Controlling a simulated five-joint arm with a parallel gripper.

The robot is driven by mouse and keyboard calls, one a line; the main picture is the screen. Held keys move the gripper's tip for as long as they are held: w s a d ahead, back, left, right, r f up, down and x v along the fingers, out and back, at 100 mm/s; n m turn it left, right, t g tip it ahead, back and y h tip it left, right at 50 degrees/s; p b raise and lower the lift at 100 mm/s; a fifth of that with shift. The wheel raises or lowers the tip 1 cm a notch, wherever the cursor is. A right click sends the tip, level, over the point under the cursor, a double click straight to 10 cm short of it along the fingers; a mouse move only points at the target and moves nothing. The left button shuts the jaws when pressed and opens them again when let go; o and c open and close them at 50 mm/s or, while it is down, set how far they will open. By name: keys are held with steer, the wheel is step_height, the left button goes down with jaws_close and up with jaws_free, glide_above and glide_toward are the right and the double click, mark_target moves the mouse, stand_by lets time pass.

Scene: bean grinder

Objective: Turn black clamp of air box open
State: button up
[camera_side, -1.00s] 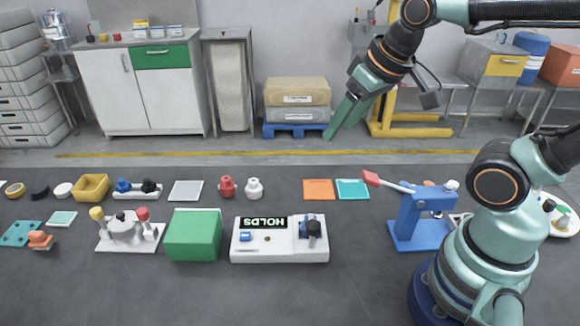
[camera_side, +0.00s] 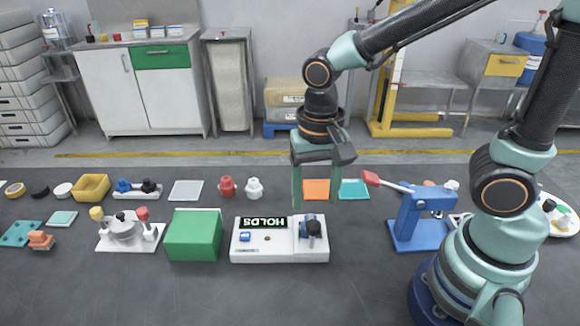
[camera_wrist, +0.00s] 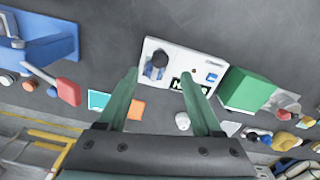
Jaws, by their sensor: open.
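The air box is the low white box (camera_side: 270,252) on the dark table, with a panel reading HOLDS. A black clamp with a blue part (camera_side: 314,229) sits at its right end. In the wrist view the white box (camera_wrist: 172,58) lies ahead of the fingers, and the dark clamp (camera_wrist: 157,64) shows between them near the box's left end. My gripper (camera_side: 304,205) points down over the right part of the box, just behind and above the clamp. Its two green fingers (camera_wrist: 159,72) are apart with nothing between them. Whether the fingertips touch anything cannot be told.
A green block (camera_side: 193,236) stands left of the white box. A blue press (camera_side: 411,215) with a red-tipped lever stands to the right. Red and white knobs (camera_side: 241,187) and orange and teal squares (camera_side: 335,189) lie behind. The table in front is clear.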

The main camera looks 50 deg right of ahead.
mark_target(313, 225)
steer(key=shift+f, duration=3.15)
jaws_close()
